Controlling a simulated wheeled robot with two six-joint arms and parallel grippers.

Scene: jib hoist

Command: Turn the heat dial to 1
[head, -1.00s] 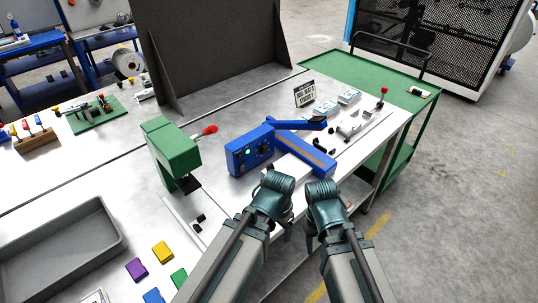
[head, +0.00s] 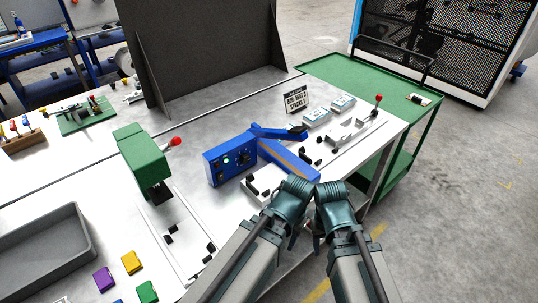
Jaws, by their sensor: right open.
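The blue machine (head: 216,168) stands on the white bench with a small control panel on its front. A green light (head: 224,160) glows there, and a dark round knob (head: 241,158), which looks like the heat dial, sits to its right. The dial's numbers and pointer are too small to read. A blue arm with a black end lies above its long base. My left gripper (head: 291,242) and right gripper (head: 317,244) point down near the bench's front edge, right of and nearer than the panel, apart from the machine. The right is open and empty; the left's jaws are mostly hidden by its wrist.
A green press (head: 143,155) with a red-tipped lever stands left of the machine. A small sign (head: 297,99) and pale blue-white packs (head: 317,117) stand behind right. A grey tray (head: 45,250) and coloured blocks (head: 131,262) lie front left. A green cart (head: 350,75) adjoins the bench.

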